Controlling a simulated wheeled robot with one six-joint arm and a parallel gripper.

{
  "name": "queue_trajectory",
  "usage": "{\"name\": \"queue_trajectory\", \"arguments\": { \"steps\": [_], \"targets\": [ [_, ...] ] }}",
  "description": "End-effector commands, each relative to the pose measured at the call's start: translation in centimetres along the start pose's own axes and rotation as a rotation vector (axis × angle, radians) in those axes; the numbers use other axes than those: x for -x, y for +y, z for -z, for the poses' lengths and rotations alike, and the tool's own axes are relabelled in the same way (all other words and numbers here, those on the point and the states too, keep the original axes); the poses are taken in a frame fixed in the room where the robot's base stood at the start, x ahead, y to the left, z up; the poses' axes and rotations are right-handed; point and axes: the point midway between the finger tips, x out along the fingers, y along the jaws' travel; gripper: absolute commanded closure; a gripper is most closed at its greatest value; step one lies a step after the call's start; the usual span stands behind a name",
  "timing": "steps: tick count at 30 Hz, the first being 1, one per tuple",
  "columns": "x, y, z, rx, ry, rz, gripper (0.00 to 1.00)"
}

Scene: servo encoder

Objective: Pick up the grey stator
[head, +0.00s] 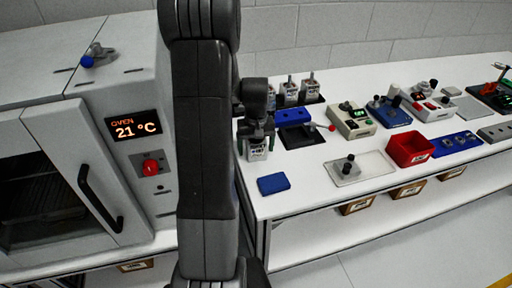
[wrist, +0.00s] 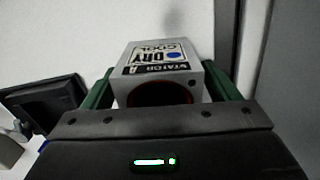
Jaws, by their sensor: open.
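The grey stator (wrist: 163,88) is a box-shaped part with a white label reading "STATOR A" and "DRY COOL" and a dark round opening. In the head view the stator (head: 257,153) appears upright at the left end of the white table, below my gripper (head: 256,133). In the wrist view my gripper (wrist: 165,82) is open, with a green finger on each side of the stator. The stator is between the fingers; whether either finger touches it I cannot tell. My arm hides part of the area to its left in the head view.
A dark stand with a blue block (head: 293,116) is close to the right of the gripper. Silver parts (head: 300,90) stand behind. A blue pad (head: 273,184) lies in front. The oven (head: 110,150) is at left. A red bin (head: 408,149) and devices fill the right.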

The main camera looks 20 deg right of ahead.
Motion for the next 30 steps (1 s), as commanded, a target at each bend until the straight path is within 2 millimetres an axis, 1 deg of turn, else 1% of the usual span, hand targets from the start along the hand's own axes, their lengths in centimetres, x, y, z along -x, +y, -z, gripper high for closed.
{"name": "queue_trajectory", "arguments": {
  "steps": [7, 8, 9, 11, 15, 18, 26, 29, 30],
  "targets": [
    [-0.2, 0.0, 0.0, 0.0, 0.002, 0.0, 0.18],
    [-0.2, 0.0, 0.0, 0.0, 0.002, 0.0, 0.22],
    [-0.2, 0.0, 0.0, 0.0, 0.002, 0.0, 0.3],
    [-0.2, 0.0, 0.0, 0.0, 0.002, 0.0, 0.42],
    [-0.2, 0.0, 0.0, 0.0, 0.002, 0.0, 0.69],
    [-0.1, 0.0, 0.1, 0.0, 0.003, -0.001, 0.86],
    [0.2, 0.0, 0.1, 0.0, 0.004, -0.001, 0.86],
    [1.2, 0.0, 0.2, 0.0, 0.007, -0.002, 0.86],
    [1.8, 0.0, 0.2, 0.0, 0.008, -0.002, 0.86]
  ]
}}
